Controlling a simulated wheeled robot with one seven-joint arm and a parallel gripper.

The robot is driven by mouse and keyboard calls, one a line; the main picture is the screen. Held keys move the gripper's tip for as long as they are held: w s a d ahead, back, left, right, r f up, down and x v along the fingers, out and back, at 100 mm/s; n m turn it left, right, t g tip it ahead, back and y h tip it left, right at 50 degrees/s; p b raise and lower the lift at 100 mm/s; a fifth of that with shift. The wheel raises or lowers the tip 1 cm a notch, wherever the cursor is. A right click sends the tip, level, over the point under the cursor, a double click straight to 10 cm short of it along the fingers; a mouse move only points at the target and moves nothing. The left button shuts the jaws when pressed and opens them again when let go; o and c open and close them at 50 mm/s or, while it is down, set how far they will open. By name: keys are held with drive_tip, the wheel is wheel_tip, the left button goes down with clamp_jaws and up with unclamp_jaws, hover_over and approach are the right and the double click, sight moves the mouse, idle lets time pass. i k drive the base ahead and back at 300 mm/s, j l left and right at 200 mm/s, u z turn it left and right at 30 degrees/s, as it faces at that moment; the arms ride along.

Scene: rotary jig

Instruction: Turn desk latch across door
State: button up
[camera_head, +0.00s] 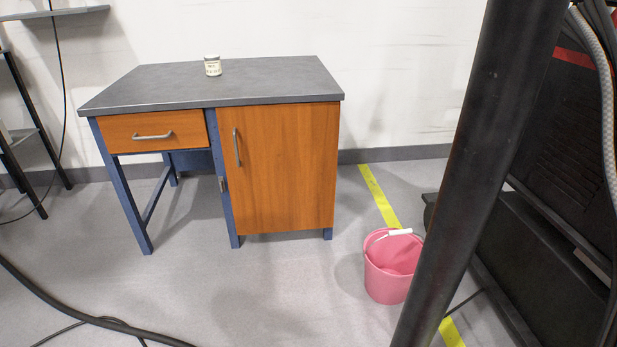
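The desk (270,82) stands against the back wall, with a dark grey top and blue legs. Its wooden door (285,170) on the right looks closed, with a vertical metal handle (236,147) near its left edge. A small metal piece, seemingly the latch (222,184), sits on the blue post just left of the door, below the handle. It looks upright and beside the door, but it is too small to be sure. My gripper is not in view.
A drawer (155,131) is shut at the desk's left. A jar (212,65) stands on the top. A pink bucket (390,275) is on the floor at right, near a yellow line (378,195). Cables (70,317) cross the floor front left. Floor before the desk is clear.

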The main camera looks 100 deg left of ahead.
sight(221, 180)
drive_tip(key=k+j+z, duration=0.25)
drive_tip(key=z, duration=0.25)
drive_tip(key=k+z, duration=0.75)
drive_tip(key=z, duration=0.2)
drive_tip(key=k+l+z, duration=0.1)
drive_tip(key=k+z, duration=0.2)
drive_tip(key=z, duration=0.2)
drive_tip(key=k+j+z, duration=0.2)
drive_tip(key=k, duration=0.45)
drive_tip(key=u, duration=0.7)
drive_tip(key=j+u, duration=0.1)
drive_tip(key=u, duration=0.65)
drive_tip(key=k+j+u, duration=0.1)
drive_tip(key=u, duration=0.6)
drive_tip(key=j+u, duration=0.1)
drive_tip(key=u, duration=1.35)
drive_tip(key=i+u, duration=0.1)
drive_tip(key=u, duration=0.6)
drive_tip(key=j+u, duration=0.1)
drive_tip(key=u, duration=0.6)
drive_tip(key=i+u, duration=0.1)
drive_tip(key=u, duration=0.65)
